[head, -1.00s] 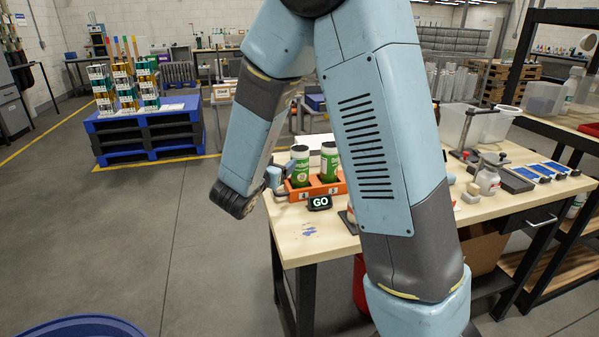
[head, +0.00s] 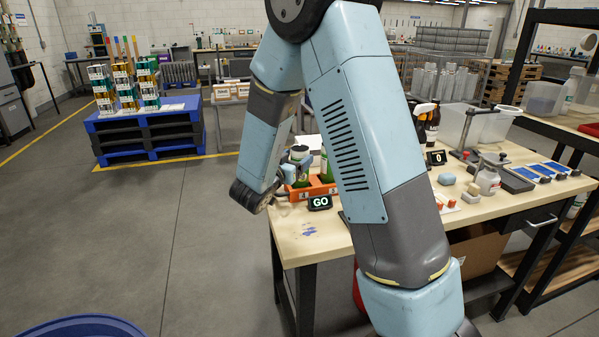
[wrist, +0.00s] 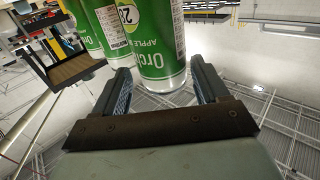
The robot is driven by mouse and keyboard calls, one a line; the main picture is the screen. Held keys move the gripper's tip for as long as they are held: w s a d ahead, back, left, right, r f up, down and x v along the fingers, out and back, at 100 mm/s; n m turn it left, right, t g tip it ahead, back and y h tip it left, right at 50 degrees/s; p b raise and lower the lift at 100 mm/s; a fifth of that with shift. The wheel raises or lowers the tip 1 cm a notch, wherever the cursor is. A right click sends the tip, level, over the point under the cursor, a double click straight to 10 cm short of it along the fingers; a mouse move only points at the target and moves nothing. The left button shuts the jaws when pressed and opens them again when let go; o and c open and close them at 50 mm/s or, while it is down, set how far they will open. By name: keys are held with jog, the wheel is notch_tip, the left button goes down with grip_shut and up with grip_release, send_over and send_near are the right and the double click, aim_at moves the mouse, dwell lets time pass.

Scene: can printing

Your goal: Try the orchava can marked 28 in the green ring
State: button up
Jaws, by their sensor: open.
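I cannot make out a green ring.
A black display reading GO (head: 320,203) stands in front of the holder on the wooden table (head: 330,244). The table's front left is mostly clear.

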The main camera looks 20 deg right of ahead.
jog(key=shift+x, duration=2.6)
jog(key=shift+w+a+r, duration=0.1)
jog(key=shift+a, duration=0.05)
jog(key=shift+c, duration=0.2)
jog(key=c, duration=0.9)
